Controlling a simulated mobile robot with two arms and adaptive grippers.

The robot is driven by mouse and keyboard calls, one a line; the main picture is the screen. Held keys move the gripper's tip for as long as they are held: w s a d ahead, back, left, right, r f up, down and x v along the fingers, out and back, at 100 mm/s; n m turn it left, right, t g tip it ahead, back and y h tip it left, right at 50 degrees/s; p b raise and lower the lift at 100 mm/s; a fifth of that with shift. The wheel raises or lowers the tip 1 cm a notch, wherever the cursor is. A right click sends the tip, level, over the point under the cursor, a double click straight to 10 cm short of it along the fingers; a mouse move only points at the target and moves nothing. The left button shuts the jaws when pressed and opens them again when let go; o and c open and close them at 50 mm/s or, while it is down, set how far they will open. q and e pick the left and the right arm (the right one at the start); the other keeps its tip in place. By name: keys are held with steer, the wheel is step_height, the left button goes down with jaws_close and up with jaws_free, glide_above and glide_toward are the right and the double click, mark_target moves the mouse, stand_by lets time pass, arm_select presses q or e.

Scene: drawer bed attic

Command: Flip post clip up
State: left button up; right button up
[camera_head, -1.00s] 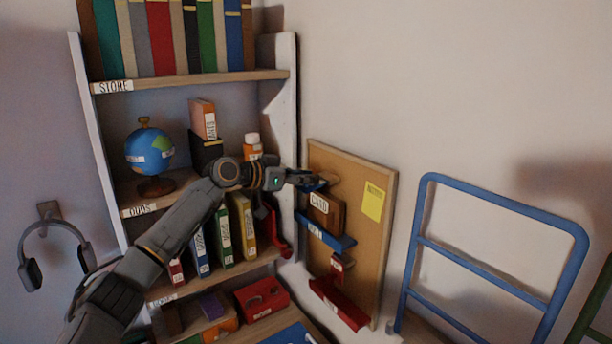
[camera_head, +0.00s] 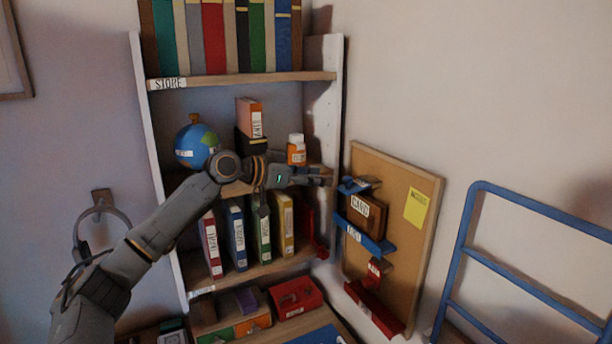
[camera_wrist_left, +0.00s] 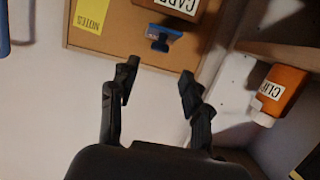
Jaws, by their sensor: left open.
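A small blue clip (camera_head: 352,185) sits on the cork board (camera_head: 428,235), just above a brown block labelled CARD (camera_head: 362,209). The blue clip also shows in the left wrist view (camera_wrist_left: 164,36), at the top centre beyond the fingertips. A blue ledge (camera_head: 366,240) with a small white label crosses the board below the brown block. I cannot tell from the labels which blue part is the post clip. My left gripper (camera_head: 326,178) is open and empty, left of the blue clip and apart from it. Its spread fingers show in the left wrist view (camera_wrist_left: 159,80). My right gripper is out of view.
The shelf unit (camera_head: 335,110) stands left of the board, with an orange bottle (camera_head: 296,150) and a globe (camera_head: 196,146). A red ledge (camera_head: 374,310) lies low on the board. A yellow note (camera_head: 417,208) is at its right. A blue frame (camera_head: 533,205) stands farther right.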

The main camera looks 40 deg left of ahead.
arm_select(q)
steer(key=shift+v, duration=1.25)
steer(key=shift+s, duration=0.15)
